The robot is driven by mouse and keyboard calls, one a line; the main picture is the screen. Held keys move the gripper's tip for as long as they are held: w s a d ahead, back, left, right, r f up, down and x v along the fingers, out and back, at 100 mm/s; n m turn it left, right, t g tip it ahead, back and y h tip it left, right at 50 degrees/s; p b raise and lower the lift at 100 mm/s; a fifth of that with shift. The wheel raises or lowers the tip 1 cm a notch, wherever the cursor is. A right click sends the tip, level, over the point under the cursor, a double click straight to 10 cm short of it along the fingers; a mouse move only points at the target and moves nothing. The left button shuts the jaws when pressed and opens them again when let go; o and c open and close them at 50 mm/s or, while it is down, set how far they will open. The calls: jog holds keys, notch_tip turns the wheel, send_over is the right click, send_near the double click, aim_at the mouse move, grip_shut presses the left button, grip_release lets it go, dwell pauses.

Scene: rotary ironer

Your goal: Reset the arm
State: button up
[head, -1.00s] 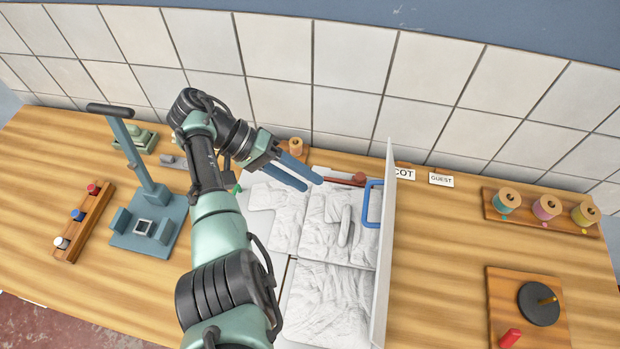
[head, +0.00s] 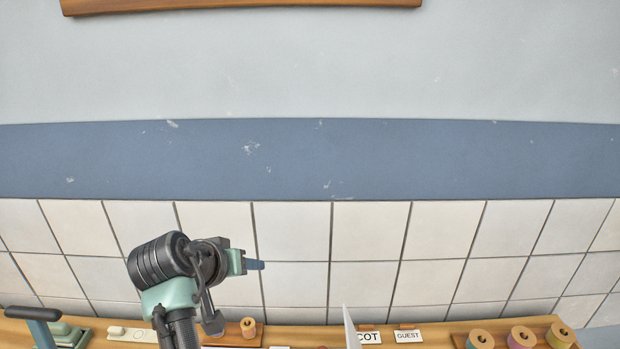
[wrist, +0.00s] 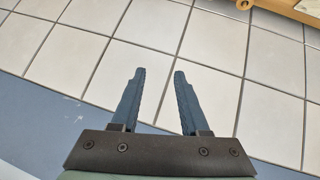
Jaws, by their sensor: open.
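My gripper (head: 257,265) is raised in front of the white wall tiles in the head view, its blue fingers pointing right. In the wrist view my gripper (wrist: 157,78) shows two blue fingers set apart with nothing between them. Behind the fingers are only tiles and a blue wall band. My arm rises from the bottom left of the head view and bends at a dark joint. Most of the worktop is out of the head view.
The wooden worktop (head: 285,335) shows only as a strip along the bottom. On it are a COT card (head: 369,337), a GUEST card (head: 408,336), several thread spools (head: 521,338) at right and a blue-grey stand (head: 35,314) at left. A wooden shelf (head: 240,6) hangs above.

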jog(key=s+d+r+t+y+b, duration=0.1)
jog(key=d+r+t+y, duration=0.3)
jog(key=r, duration=0.8)
jog(key=s+d+r+t+h+b, duration=0.1)
jog(key=r+t, duration=0.4)
jog(key=r, duration=0.6)
jog(key=s+d+r+t, duration=0.3)
jog(key=s+r+t, duration=0.1)
jog(key=s+r, duration=0.5)
jog(key=s+d+r+t, duration=0.4)
jog(key=s+r+t, duration=0.1)
jog(key=s+r, duration=0.4)
jog(key=s+b, duration=0.1)
jog(key=s, duration=0.1)
jog(key=shift+s+r+m+t, duration=0.15)
jog(key=shift+s+m+t, duration=0.15)
jog(key=shift+s, duration=0.1)
